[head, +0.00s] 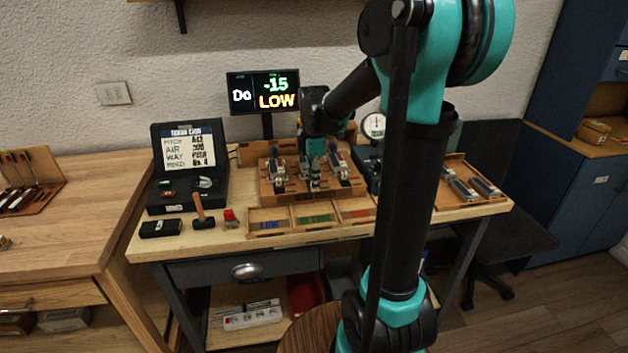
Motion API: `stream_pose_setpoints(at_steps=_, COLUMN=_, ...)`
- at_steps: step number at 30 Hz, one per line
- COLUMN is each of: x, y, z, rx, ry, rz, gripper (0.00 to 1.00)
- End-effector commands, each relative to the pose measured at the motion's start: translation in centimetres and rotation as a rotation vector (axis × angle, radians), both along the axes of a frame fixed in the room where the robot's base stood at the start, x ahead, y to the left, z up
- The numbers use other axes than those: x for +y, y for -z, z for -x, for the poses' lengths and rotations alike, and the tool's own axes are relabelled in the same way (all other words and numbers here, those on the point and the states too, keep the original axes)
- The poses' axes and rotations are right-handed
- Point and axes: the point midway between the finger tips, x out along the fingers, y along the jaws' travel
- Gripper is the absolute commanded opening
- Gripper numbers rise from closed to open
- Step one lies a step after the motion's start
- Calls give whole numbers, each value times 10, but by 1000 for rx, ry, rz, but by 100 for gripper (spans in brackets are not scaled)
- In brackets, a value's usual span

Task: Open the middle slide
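A wooden action block (275,203) stands in the middle of the workbench, with several small metal and dark mechanisms in a row on top. Left (278,177) and right (338,163) mechanisms show on either side of my gripper (314,180). My gripper points down at the middle of the row, over the place of the middle slide. The gripper and wrist largely hide the middle slide. I cannot tell whether the fingers touch it, nor whether they are open or shut.
A display (263,92) behind reads "Do -15 LOW". An open black case (190,160), a hammer (201,212), a red-topped item (230,217) and a black box (160,229) lie left. A divided tray (288,222) lies in front. A wooden tray (468,185) is at right.

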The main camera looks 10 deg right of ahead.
Motion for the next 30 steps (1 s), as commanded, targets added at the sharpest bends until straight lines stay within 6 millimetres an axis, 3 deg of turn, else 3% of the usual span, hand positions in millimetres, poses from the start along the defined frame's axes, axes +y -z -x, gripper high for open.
stream_pose_setpoints(at_steps=8, x=0, y=-8, z=-1, rx=-2, ry=0, rz=0, gripper=21)
stream_pose_setpoints(at_steps=24, x=0, y=-101, z=0, rx=0, ry=0, rz=0, gripper=21)
stream_pose_setpoints(at_steps=30, x=0, y=-117, z=0, rx=0, ry=0, rz=0, gripper=21)
